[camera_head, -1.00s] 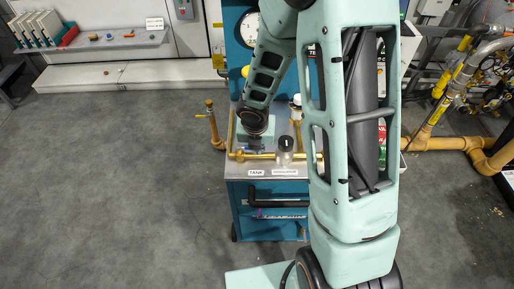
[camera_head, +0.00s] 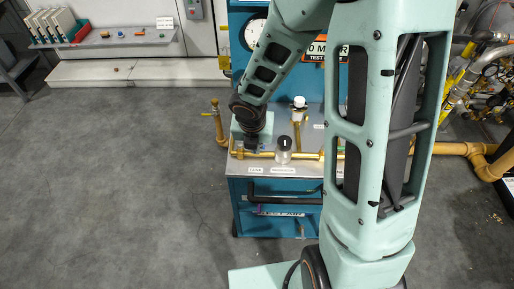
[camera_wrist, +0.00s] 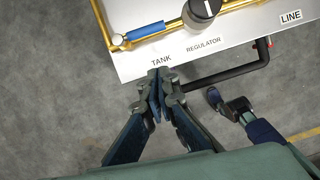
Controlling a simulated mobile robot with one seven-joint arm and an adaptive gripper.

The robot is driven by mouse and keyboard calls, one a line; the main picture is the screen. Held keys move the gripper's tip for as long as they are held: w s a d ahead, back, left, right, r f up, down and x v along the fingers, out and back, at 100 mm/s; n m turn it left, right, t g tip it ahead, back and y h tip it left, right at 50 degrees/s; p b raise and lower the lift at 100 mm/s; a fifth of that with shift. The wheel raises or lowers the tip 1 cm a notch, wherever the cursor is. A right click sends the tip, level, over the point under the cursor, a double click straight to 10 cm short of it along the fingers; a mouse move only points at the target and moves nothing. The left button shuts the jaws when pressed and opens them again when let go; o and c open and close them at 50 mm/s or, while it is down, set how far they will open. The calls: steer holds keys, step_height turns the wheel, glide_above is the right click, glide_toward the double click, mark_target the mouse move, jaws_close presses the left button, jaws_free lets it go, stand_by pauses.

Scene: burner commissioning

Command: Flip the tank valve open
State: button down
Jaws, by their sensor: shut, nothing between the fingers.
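The tank valve's blue lever (camera_wrist: 147,31) shows in the wrist view, lying roughly in line with the brass pipe, just above the TANK label (camera_wrist: 161,60). My gripper (camera_wrist: 160,78) is shut and empty. In the wrist view its fingertips appear at the front edge of the panel, just below the label and apart from the lever in the picture. In the head view, my wrist is over the left end of the bench (camera_head: 240,168), and it hides the lever there. The gap in depth between fingertips and lever cannot be told.
The black-topped regulator knob (camera_wrist: 203,8) stands right of the lever; it also shows in the head view (camera_head: 284,149). A black bar handle (camera_wrist: 225,73) sticks out from the bench front. A yellow-handled pipe (camera_head: 216,120) stands left of the bench. Floor at left is clear.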

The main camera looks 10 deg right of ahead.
steer(key=v, duration=0.3)
steer(key=shift+s+p, duration=0.1)
steer(key=shift+p, duration=0.3)
